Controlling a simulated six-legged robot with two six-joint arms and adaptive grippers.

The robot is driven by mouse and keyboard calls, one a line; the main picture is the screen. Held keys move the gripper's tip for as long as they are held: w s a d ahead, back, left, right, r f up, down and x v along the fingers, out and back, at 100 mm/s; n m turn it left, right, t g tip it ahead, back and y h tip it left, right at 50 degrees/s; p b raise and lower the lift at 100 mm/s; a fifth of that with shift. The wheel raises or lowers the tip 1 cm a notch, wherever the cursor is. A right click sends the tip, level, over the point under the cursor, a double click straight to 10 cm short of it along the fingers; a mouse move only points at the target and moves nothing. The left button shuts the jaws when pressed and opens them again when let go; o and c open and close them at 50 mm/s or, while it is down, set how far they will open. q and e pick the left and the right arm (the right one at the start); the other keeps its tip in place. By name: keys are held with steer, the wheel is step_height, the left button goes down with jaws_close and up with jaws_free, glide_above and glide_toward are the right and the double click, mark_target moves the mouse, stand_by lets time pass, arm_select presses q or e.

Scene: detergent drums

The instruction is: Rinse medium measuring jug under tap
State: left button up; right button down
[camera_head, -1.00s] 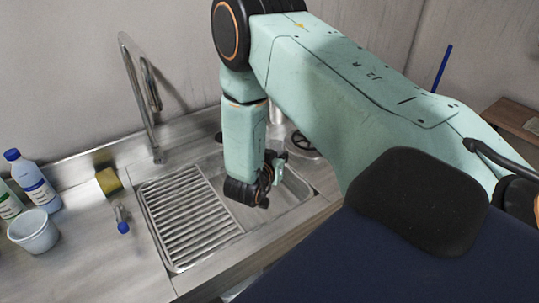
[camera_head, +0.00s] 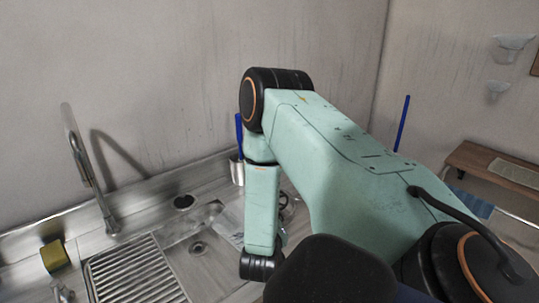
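The metal tap (camera_head: 85,165) stands at the left, behind the sink's ribbed drainboard. The sink basin (camera_head: 198,248) shows its drain and looks empty where I can see it. My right arm comes in from the right and hangs down over the right side of the basin, ending in a dark wrist. The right gripper's fingers cannot be made out, so its state and any hold are unclear. I cannot identify the medium measuring jug. My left gripper is out of view.
A yellow sponge (camera_head: 55,256) lies left of the drainboard (camera_head: 130,272). A metal cup (camera_head: 237,171) with a blue-handled tool stands behind my arm. A wooden shelf (camera_head: 490,170) is at the right. Two clear vessels (camera_head: 512,45) (camera_head: 497,91) show near the right wall.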

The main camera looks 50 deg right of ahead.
steer(key=shift+w+a+r, duration=0.1)
steer(key=shift+a+r, duration=0.15)
steer(key=shift+a, duration=0.1)
steer(key=shift+w+a+r+n+h+b, duration=0.15)
steer(key=shift+w+n+h+b, duration=0.15)
steer(key=shift+w+n+b, duration=0.3)
steer(key=shift+w+a+r+b, duration=0.1)
steer(key=shift+w+a+b, duration=0.1)
steer(key=shift+b, duration=0.1)
steer(key=shift+w+a+r+n+g+h+b, duration=0.4)
steer(key=shift+w+a+r+n+b, duration=0.2)
steer(key=shift+w+a+n, duration=0.25)
steer(key=shift+w+a+r+n, duration=0.2)
steer(key=shift+a+n, duration=0.05)
steer(key=shift+w+a+r+n+h+b, duration=0.15)
steer(key=shift+w+r+n+h+b, duration=0.1)
steer(key=shift+w+n+h+b, duration=0.2)
steer(key=shift+s, duration=0.2)
steer(key=shift+w+a+r, duration=0.1)
steer(key=shift+w, duration=0.05)
